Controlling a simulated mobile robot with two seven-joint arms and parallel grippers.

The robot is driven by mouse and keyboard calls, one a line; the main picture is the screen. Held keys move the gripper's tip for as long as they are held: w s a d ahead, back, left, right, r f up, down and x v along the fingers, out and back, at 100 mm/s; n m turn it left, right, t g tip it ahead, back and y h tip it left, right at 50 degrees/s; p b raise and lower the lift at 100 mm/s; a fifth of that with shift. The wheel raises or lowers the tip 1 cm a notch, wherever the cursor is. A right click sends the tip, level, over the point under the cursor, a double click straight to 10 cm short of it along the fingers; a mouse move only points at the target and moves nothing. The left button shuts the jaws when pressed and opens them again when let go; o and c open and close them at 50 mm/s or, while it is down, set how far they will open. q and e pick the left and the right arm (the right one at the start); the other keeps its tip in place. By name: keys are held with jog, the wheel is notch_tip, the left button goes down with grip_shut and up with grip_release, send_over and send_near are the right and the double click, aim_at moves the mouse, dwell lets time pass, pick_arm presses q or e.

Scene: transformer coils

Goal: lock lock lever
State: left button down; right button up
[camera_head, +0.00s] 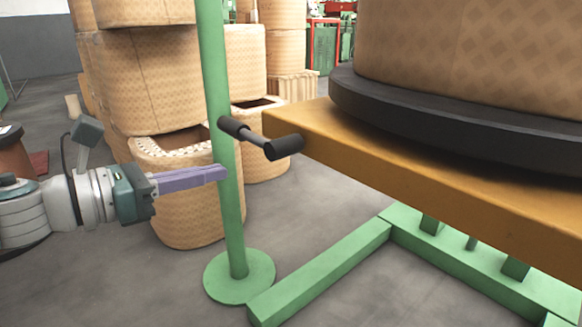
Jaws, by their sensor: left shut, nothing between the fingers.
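The lock lever (257,137) is a short metal rod with black grips at both ends. It sits at the near left corner of the orange platform (430,190), its left grip overlapping the green post (222,100) in the picture. My left gripper (222,173) comes in from the left, its purple fingers shut and empty. The fingertips are below and left of the lever, apart from it, and overlap the post; I cannot tell if they touch the post. My right gripper is not in view.
A large tan coil (470,45) stands on a black round base (440,115) on the platform. The post rises from a round green foot (240,277) beside a green floor frame (325,273). Several tan coils (150,80) stand behind. Grey floor is clear at lower left.

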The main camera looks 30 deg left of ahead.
pick_arm(q)
jog(key=w+r, duration=0.1)
jog(key=w+d+r, duration=0.1)
jog(key=r, duration=0.1)
jog(key=shift+w+r+p, duration=0.2)
jog(key=shift+w+p, duration=0.1)
jog(key=shift+w, duration=0.05)
jog(key=shift+d, duration=0.1)
jog(key=shift+r, duration=0.1)
jog(key=shift+r+m, duration=0.25)
jog(key=shift+m, duration=0.05)
